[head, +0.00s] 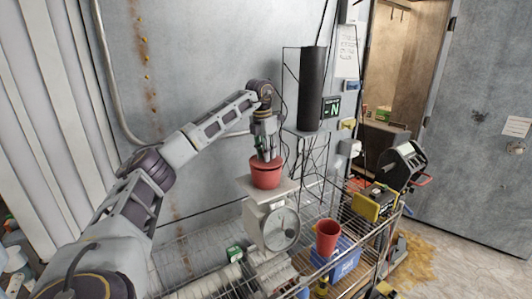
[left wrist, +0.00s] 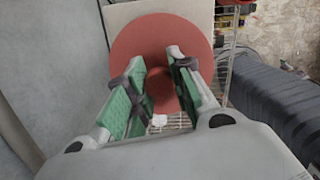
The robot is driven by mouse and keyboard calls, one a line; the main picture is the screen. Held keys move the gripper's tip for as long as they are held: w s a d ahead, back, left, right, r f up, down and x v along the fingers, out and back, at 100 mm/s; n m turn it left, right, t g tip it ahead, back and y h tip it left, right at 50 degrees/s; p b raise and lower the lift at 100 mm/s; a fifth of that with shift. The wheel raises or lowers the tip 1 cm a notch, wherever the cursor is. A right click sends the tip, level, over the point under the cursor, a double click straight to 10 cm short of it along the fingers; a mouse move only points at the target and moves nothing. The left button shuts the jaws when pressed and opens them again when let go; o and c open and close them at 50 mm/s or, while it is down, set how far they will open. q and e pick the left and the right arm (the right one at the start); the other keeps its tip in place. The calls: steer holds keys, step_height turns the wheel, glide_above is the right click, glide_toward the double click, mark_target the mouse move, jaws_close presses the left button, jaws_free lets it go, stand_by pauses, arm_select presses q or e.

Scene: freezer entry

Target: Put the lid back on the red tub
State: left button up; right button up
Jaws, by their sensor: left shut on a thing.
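A red tub (head: 266,178) stands upright on the pan of a dial scale. My left gripper (head: 266,155) points down over it from above. In the left wrist view a round red lid (left wrist: 140,40) with a knob (left wrist: 160,90) fills the space beyond the green-padded fingers of my left gripper (left wrist: 158,95). The fingers are shut on the lid's knob. The lid appears at the tub's top; whether it is fully seated or slightly raised I cannot tell. My right gripper is not in view.
The white dial scale (head: 271,222) stands on a wire rack. A taller, open red cup (head: 327,240) stands lower right, by a blue box (head: 347,262). A dark cylinder (head: 312,88) is behind the scale, on the wall side. A yellow-and-black device (head: 372,204) is right.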

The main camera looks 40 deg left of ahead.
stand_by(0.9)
arm_select(q)
steer(key=o, duration=1.4)
steer(key=shift+r, duration=0.2)
steer(key=shift+r, duration=3.3)
jaws_close()
